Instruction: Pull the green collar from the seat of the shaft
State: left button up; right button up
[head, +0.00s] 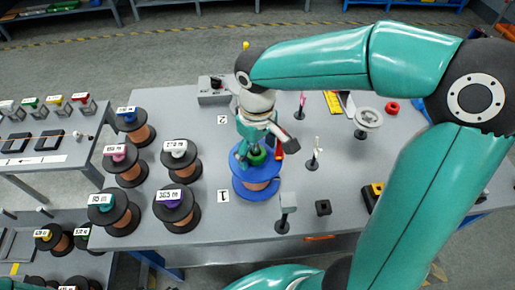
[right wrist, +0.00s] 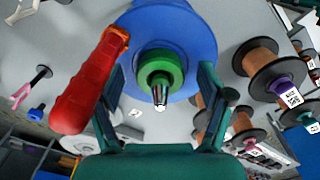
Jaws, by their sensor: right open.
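The green collar (head: 257,156) sits around the shaft above a blue-flanged spool (head: 270,188) in the middle of the table. In the right wrist view the collar (right wrist: 172,62) is a green ring, with the metallic shaft tip (right wrist: 160,97) showing at its centre. My right gripper (head: 260,148) is over the collar and partly hides it. In the right wrist view its two fingers (right wrist: 162,72) are open, one on each side of the collar, with visible gaps to it. My left gripper is not in view.
A red-handled tool (right wrist: 92,80) lies close to my right gripper's left finger in the wrist view. Several dark-flanged spools with copper-coloured winding (head: 175,208) stand at the table's left.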

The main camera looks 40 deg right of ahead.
jog(key=c, duration=1.2)
jog(key=shift+r+p, duration=1.6)
jog(key=shift+r, duration=0.2)
jog(key=shift+r+p, duration=1.45)
jog(key=shift+r, duration=0.3)
jog(key=shift+r, duration=0.25)
jog(key=shift+p, duration=0.3)
